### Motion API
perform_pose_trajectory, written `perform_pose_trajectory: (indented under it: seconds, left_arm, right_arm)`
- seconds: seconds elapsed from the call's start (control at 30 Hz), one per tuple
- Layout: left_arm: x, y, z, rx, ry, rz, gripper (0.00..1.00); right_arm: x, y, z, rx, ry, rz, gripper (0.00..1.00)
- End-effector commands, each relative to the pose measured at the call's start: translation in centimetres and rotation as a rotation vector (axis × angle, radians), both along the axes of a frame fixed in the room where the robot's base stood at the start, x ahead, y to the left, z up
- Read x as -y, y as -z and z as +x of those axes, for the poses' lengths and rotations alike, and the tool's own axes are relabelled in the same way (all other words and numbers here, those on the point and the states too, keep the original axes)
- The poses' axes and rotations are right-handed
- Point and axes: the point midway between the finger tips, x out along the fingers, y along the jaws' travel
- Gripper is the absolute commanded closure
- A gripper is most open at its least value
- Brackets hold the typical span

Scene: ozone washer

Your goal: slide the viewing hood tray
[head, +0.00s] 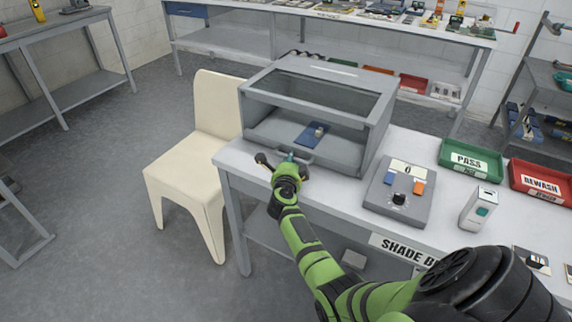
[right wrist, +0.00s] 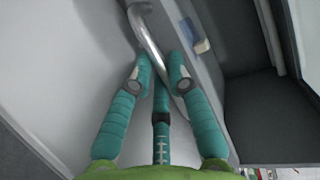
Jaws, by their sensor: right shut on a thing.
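The grey viewing hood (head: 378,108) with a dark glass top stands on the white bench, its front open towards me. The tray (head: 268,130) lies inside its floor, with a blue pad (head: 308,138) and a small pale piece (head: 319,131) on it. The tray's curved handle (head: 307,158) is at the hood's front edge. My right gripper (head: 290,158) is at this handle, its fingers closed on it. In the right wrist view the grey bar handle (right wrist: 148,34) runs between the teal fingertips (right wrist: 160,78). My left gripper is not in view.
A control box (head: 397,203) with a display and buttons stands right of the hood. Green PASS (head: 470,160) and red REWASH (head: 541,184) bins are further right. A cream chair (head: 200,165) stands left of the bench (head: 235,160).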

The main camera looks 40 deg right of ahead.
Motion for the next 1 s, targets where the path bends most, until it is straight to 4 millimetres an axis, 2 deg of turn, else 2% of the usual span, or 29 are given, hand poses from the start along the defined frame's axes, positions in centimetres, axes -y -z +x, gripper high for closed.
perform_pose_trajectory:
  seconds: [0.17, 0.2, 0.23, 0.67, 0.87, 1.0]
  left_arm:
    - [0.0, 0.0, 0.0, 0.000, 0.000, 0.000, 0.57]
    - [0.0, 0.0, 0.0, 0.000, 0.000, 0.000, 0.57]
    - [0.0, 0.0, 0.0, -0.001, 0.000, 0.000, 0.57]
    - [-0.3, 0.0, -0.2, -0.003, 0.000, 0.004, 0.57]
    - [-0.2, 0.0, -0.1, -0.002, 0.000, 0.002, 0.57]
    - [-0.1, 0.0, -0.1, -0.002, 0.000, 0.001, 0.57]
  right_arm:
    - [0.3, -0.5, 0.1, 0.007, 0.003, -0.007, 1.00]
    - [0.3, -0.5, 0.1, 0.007, 0.003, -0.007, 0.65]
    - [0.3, -0.5, 0.1, 0.007, 0.003, -0.007, 0.57]
    - [-0.2, -0.4, -0.2, 0.005, 0.002, -0.004, 0.57]
    - [-2.0, -0.7, -2.0, 0.006, 0.000, -0.001, 0.57]
    - [-3.8, -1.3, -3.9, 0.006, 0.001, -0.001, 0.57]
